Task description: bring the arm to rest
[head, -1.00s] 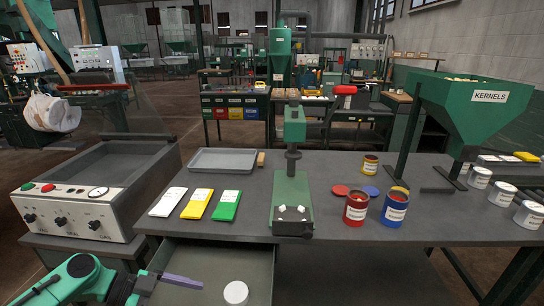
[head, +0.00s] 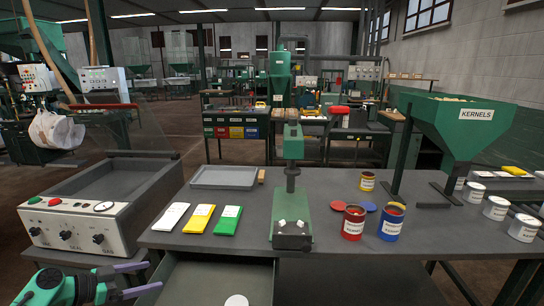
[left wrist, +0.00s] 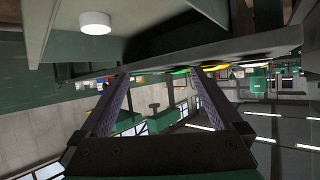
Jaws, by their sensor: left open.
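My left gripper (head: 146,278) is at the lower left of the head view, in front of the workbench and beside the open drawer. Its two purple-grey fingers are apart with nothing between them. The left wrist view shows the same two fingers (left wrist: 160,82) spread and empty, with the scene appearing upside down. My right gripper is in neither view.
The drawer (head: 205,280) under the workbench (head: 330,255) holds a white round lid or tub (head: 236,301). A sealing machine (head: 85,215) stands left, above my gripper. A white bag (head: 57,131) hangs farther back. Cans and a kernel hopper (head: 470,128) are right.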

